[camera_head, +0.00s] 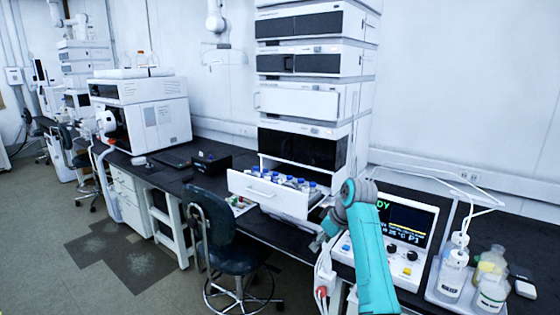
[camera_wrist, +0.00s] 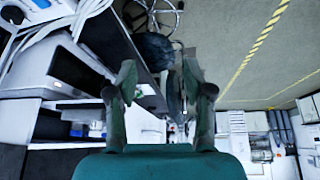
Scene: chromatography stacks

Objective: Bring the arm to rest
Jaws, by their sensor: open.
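My teal arm (camera_head: 373,262) reaches up in front of the instrument with the display, at the lower right of the head view. My gripper's fingers fill the middle of the wrist view, standing apart with nothing between them; the gripper (camera_wrist: 160,82) is open and empty. In the head view the gripper is small and partly hidden by my arm, near the bench edge. The open white drawer (camera_head: 262,195) of the chromatography stack holds several blue-capped vials (camera_head: 285,181), left of my arm.
A dark chair (camera_head: 225,235) stands left of my arm before the bench; it also shows in the wrist view (camera_wrist: 155,50). The display instrument (camera_head: 408,225) is right behind my arm. Bottles stand in a tray (camera_head: 438,297) at the far right. Open floor (camera_head: 60,270) lies at left.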

